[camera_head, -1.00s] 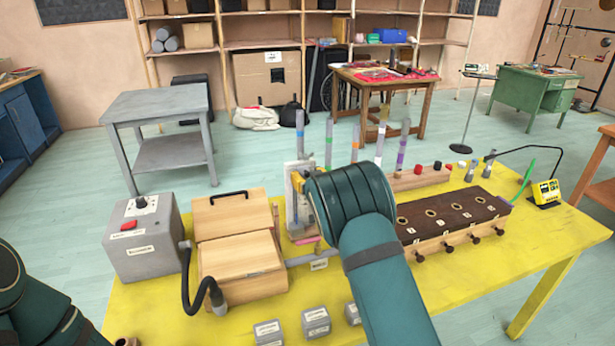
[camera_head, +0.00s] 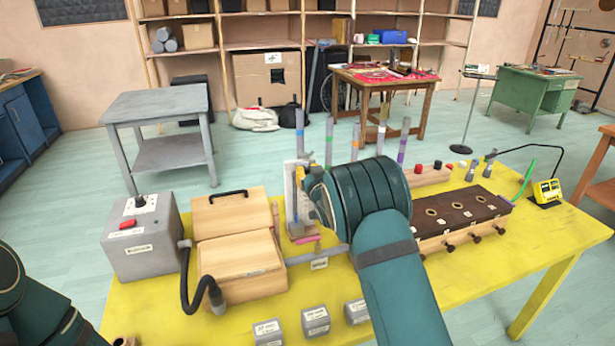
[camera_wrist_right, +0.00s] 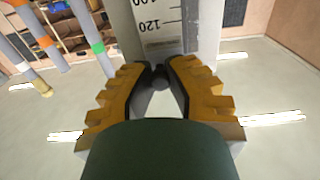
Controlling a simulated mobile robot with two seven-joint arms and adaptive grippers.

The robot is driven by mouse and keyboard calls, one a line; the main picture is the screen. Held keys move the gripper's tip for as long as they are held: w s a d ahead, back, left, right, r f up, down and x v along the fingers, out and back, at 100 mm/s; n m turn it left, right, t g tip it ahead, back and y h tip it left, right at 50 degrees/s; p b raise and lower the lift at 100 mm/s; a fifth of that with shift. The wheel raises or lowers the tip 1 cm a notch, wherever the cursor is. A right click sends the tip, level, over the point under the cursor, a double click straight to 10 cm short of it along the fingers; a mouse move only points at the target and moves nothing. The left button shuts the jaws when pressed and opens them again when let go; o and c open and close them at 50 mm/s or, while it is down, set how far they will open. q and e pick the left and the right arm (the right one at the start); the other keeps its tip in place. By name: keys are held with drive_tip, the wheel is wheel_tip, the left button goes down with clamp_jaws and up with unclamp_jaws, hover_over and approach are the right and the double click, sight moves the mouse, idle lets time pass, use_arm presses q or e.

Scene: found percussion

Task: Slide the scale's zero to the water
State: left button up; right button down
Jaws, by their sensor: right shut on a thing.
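The scale (camera_wrist_right: 160,18) is a white strip with black marks and numbers, 120 among them, on an upright board. In the head view the pale board (camera_head: 291,200) stands on the yellow table, partly hidden by my right arm. My right gripper (camera_wrist_right: 160,80) has yellow fingers closed on a small dark round knob (camera_wrist_right: 159,83) at the scale's lower end in the wrist view. The gripper (camera_head: 301,178) shows only in part in the head view. I cannot make out the water or the scale's zero. My left arm shows at lower left, its gripper out of frame.
A wooden box with a black hose (camera_head: 190,275) and a grey box (camera_head: 145,245) stand left of the board. Several upright tubes (camera_head: 329,140) stand behind it. A dark-topped wooden block (camera_head: 455,215) is right of my arm. Small grey blocks (camera_head: 316,321) lie in front.

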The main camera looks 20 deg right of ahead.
drive_tip(key=c, duration=0.9)
unclamp_jaws()
drive_tip(key=s, duration=1.2)
drive_tip(key=shift+d, duration=0.2)
